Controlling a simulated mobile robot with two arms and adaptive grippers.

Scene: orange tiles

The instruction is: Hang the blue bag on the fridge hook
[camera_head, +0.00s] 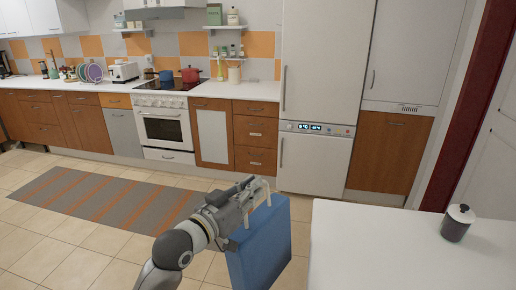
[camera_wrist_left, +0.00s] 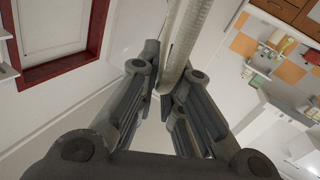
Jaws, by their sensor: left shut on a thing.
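The blue bag (camera_head: 262,250) hangs upright in the lower middle of the head view, beside the white table's left edge. My left gripper (camera_head: 256,196) is above the bag and shut on its pale handle. In the left wrist view a pale woven strap (camera_wrist_left: 184,38) runs between the fingers of my left gripper (camera_wrist_left: 167,92). The white fridge (camera_head: 322,60) stands beyond the bag, with vertical handles and a small display panel. I cannot make out a hook on it. My right gripper is not in view.
A white table (camera_head: 380,250) fills the lower right, with a dark lidded jar (camera_head: 457,222) on it. A striped rug (camera_head: 110,200) lies on the tiled floor at left. Floor shows between the table and fridge. A counter with an oven (camera_head: 165,129) is left of the fridge.

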